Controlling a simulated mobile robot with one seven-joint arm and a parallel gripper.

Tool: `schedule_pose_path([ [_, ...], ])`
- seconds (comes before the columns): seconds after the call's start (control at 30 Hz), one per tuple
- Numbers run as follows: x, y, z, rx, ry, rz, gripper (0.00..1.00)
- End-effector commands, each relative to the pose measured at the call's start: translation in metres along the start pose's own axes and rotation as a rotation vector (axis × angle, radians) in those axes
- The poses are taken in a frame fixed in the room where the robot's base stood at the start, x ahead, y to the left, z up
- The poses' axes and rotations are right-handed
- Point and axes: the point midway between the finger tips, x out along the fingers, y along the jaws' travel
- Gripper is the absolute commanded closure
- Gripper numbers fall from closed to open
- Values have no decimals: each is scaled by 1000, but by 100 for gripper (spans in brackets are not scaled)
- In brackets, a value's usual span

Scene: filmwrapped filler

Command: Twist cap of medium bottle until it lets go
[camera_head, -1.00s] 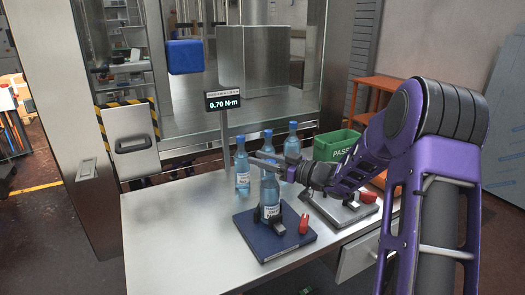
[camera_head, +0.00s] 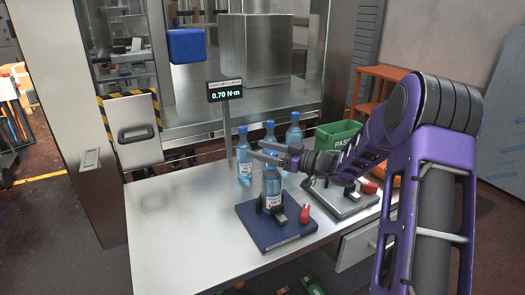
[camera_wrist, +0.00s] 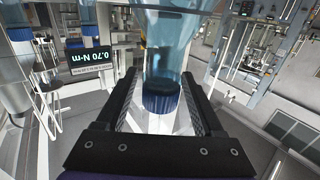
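A blue-tinted bottle (camera_head: 271,184) stands upright on a dark blue base plate (camera_head: 272,239), between small black jaws. My gripper (camera_head: 268,154) reaches in from the right, level, at the top of this bottle, and hides its cap in the head view. In the wrist view, which is upside down, a dark blue cap (camera_wrist: 162,95) sits between the two fingers of my gripper (camera_wrist: 161,100). A gap shows on both sides of the cap, so the fingers look open and apart from it. A display (camera_head: 225,94) reads 0.70 N·m.
Similar blue-capped bottles stand behind, including one at left (camera_head: 243,160) and one at right (camera_head: 293,136). A grey plate (camera_head: 338,207) and a green bin (camera_head: 337,134) marked PASS are to the right. The left part of the metal table (camera_head: 170,230) is clear.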

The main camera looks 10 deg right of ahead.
Motion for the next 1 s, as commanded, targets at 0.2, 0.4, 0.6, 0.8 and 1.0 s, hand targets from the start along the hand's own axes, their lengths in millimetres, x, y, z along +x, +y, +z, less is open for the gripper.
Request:
schedule_pose_path([
  [0.2, -1, 0, 1, 1, -1, 1, 31],
  [0.4, -18, 1, 1, 0, -3, 3, 31],
  [0.6, -62, 1, 0, 0, -2, 6, 31],
  [0.8, -112, 1, 0, 1, -2, 5, 31],
  [1.0, -152, 1, 0, 1, -1, 4, 31],
])
